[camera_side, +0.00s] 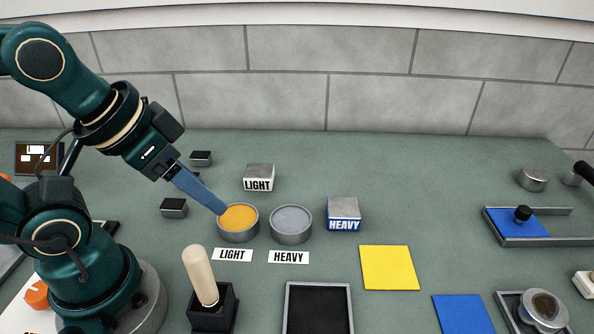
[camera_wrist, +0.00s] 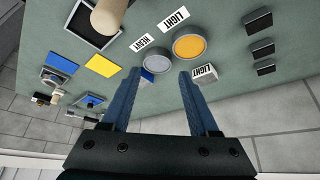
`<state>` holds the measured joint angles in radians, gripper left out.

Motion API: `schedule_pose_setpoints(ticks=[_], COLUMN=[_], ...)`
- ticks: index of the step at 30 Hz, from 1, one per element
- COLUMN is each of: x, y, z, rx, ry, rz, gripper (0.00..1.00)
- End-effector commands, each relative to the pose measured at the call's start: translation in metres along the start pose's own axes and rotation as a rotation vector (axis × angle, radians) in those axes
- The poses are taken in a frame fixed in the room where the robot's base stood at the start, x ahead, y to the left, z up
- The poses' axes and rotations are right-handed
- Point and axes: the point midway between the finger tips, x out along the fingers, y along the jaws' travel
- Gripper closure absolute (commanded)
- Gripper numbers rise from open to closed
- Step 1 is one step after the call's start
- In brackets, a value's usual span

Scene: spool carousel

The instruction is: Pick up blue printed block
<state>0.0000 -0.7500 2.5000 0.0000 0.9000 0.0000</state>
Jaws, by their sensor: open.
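The blue printed block (camera_side: 343,215) has a grey top and a blue front lettered HEAVY. It stands on the green table right of the grey dish in the side view.
A grey block lettered LIGHT (camera_side: 259,178) stands behind the dishes. The orange dish (camera_side: 238,222) and grey dish (camera_side: 291,224) lie between my gripper and the blue block. A wooden-handled tool (camera_side: 200,275) stands upright in front. A yellow square (camera_side: 389,267) lies to the right.

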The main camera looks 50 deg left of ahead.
Motion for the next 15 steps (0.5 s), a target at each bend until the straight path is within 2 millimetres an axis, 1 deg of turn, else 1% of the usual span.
schedule_pose_setpoints(ticks=[1, 2, 3, 11, 15], x=[0.0, 0.0, 0.0, -0.001, -0.012], y=[0.0, 0.0, 0.0, 0.0, 0.0], z=[0.0, 0.0, 0.0, -0.001, -0.008], rx=[0.0, 0.0, 0.0, 0.0, 0.0], ry=[0.0, 0.0, 0.0, 0.002, 0.004], rz=[0.0, 0.0, 0.0, 0.0, 0.0], gripper=[0.16, 0.04, 0.0, 0.0, 0.0])
